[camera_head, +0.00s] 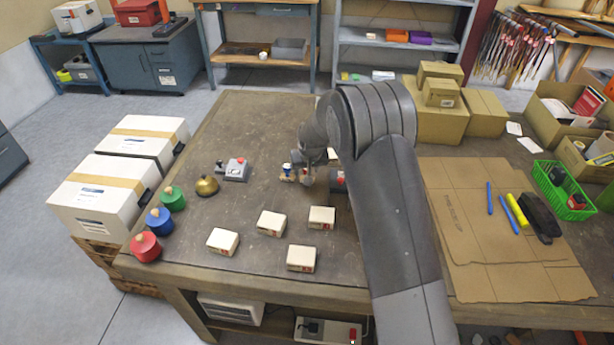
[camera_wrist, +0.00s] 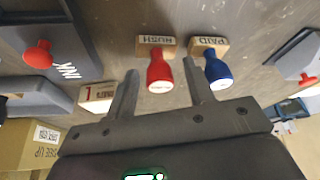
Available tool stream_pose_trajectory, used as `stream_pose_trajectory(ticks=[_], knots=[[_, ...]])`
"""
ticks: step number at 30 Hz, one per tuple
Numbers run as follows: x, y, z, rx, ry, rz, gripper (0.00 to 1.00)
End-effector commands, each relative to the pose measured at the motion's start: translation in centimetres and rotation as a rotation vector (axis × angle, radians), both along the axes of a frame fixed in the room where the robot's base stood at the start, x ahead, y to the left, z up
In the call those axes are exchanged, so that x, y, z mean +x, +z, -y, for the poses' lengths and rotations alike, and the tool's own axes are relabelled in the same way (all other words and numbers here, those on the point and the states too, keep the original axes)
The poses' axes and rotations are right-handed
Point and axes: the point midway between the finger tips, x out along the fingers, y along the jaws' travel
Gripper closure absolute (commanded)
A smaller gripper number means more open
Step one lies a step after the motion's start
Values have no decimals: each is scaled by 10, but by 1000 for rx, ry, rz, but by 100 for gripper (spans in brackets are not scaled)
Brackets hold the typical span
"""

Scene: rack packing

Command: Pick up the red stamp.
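The red stamp (camera_wrist: 160,72) stands on the table with its handle toward me and a wooden base marked RUSH. In the wrist view it lies between the fingertips of my gripper (camera_wrist: 160,80), which are apart; I cannot tell whether they touch it. A blue stamp (camera_wrist: 216,70) marked PAID stands close beside it, just right of the right finger. In the head view my gripper (camera_head: 308,176) is low over the table, and my arm hides most of this spot. The blue stamp (camera_head: 287,173) shows there at its left.
Ink pads with red knobs lie to the left (camera_wrist: 38,55) and right (camera_wrist: 302,78) in the wrist view. Several small white boxes (camera_head: 271,223) lie in front on the table (camera_head: 262,125). A brass bell (camera_head: 206,186) and red, blue and green pots (camera_head: 146,248) stand left.

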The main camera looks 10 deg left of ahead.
Motion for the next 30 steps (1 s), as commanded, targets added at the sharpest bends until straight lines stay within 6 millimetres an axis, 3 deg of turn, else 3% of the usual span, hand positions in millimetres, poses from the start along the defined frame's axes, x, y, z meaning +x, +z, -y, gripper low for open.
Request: stream_pose_trajectory(ticks=[16, 25, 30], knots=[[0, 0, 0, 0, 0, 0, 97], [0, 3, 0, 0, 0, 1, 97], [0, 18, 0, 1, 0, 3, 97]])
